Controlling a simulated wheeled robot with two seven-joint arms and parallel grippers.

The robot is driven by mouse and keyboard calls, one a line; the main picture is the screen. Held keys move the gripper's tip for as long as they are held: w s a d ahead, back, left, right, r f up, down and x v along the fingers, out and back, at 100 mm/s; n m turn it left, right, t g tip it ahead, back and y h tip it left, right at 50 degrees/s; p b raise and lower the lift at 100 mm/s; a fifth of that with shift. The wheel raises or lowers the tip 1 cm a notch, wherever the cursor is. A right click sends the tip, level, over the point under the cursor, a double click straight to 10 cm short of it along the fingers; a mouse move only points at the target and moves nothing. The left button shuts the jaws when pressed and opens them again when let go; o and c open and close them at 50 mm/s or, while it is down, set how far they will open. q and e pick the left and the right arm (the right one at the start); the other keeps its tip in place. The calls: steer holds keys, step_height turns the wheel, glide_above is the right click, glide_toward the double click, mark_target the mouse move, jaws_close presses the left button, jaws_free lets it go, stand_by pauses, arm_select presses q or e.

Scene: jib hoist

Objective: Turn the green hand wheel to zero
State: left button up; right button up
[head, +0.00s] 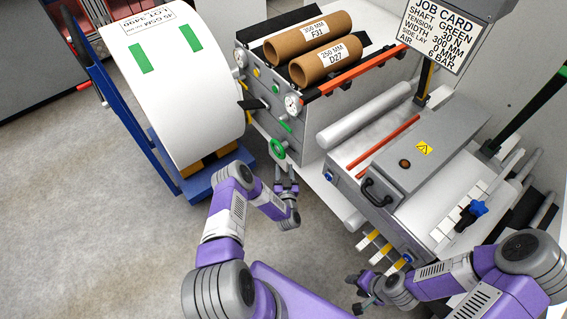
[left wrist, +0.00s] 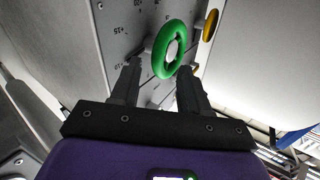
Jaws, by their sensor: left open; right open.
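The green hand wheel (head: 277,148) sits on the grey front panel (head: 262,122) of the machine. In the left wrist view the green hand wheel (left wrist: 172,50) stands just beyond and between my fingertips, with scale marks such as +15 on the panel behind it. My left gripper (head: 286,182) is open, just below the wheel in the head view; it also shows open in the left wrist view (left wrist: 158,80). I cannot tell whether a finger touches the wheel. My right gripper (head: 360,290) is open and empty at the lower right, away from the wheel.
A job card (head: 438,30) reads SIDE LAY 0 MM. A large white roll (head: 180,90) on a blue cart (head: 205,184) stands left of the panel. Two brown cores (head: 308,36) lie on top. A yellow knob (left wrist: 210,25) is near the wheel. Grey floor lies open at left.

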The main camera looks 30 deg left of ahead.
mark_target(283, 158)
arm_select(q)
steer(key=b+x, duration=0.1)
steer(key=x, duration=0.4)
steer(key=shift+d, duration=0.1)
jaws_close()
